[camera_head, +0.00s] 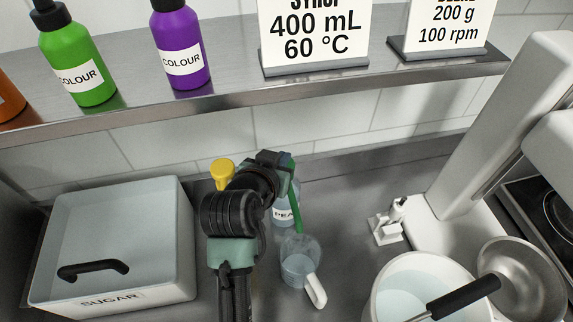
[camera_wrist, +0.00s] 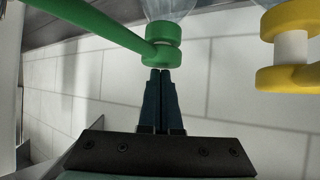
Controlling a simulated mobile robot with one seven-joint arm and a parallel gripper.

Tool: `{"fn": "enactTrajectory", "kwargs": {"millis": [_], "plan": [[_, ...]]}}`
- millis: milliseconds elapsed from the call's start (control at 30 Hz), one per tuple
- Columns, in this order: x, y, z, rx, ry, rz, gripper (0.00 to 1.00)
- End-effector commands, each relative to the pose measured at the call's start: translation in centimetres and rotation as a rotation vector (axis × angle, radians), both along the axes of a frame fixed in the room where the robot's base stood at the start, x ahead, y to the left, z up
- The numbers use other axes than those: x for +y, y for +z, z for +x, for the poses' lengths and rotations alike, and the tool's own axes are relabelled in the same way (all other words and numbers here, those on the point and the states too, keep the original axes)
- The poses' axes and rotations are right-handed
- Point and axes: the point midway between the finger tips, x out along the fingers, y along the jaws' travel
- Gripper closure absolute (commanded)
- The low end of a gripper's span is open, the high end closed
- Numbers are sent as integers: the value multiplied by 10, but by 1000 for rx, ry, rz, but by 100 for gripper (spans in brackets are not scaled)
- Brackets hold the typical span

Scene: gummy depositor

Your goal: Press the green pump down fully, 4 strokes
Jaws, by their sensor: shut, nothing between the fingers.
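The green pump (camera_head: 296,211) is on a clear bottle (camera_head: 283,217) whose label reads "PEA", partly hidden behind my arm. Its long green spout reaches toward a clear measuring jug (camera_head: 297,262) with a white handle. In the wrist view the green pump head (camera_wrist: 162,45) is at the top centre, with its spout running to the upper left. My gripper (camera_wrist: 160,72) is shut and empty. Its fingertips are right at the pump head's top; whether they touch I cannot tell. In the head view the fingertips are hidden.
A yellow pump (camera_head: 222,172) stands close by on the left; it also shows in the wrist view (camera_wrist: 290,50). A sugar bin (camera_head: 120,230) is at left. A white bowl (camera_head: 385,290), a pan (camera_head: 525,285) and a white stand (camera_head: 450,205) are at right. A shelf (camera_head: 230,88) runs above.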

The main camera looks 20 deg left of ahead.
Motion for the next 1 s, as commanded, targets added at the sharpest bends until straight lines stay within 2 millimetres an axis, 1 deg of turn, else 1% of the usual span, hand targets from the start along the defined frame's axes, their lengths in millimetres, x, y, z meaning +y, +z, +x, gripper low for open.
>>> {"fn": "enactTrajectory", "kwargs": {"millis": [33,67,167,700,1000], "plan": [[-2,-8,-2,21,-2,-8,100],[-2,-7,-2,21,-2,-8,100],[-2,-3,-3,22,-2,-8,100],[-1,33,-1,13,-1,-4,100],[-1,37,-1,8,-1,-2,100]]}}
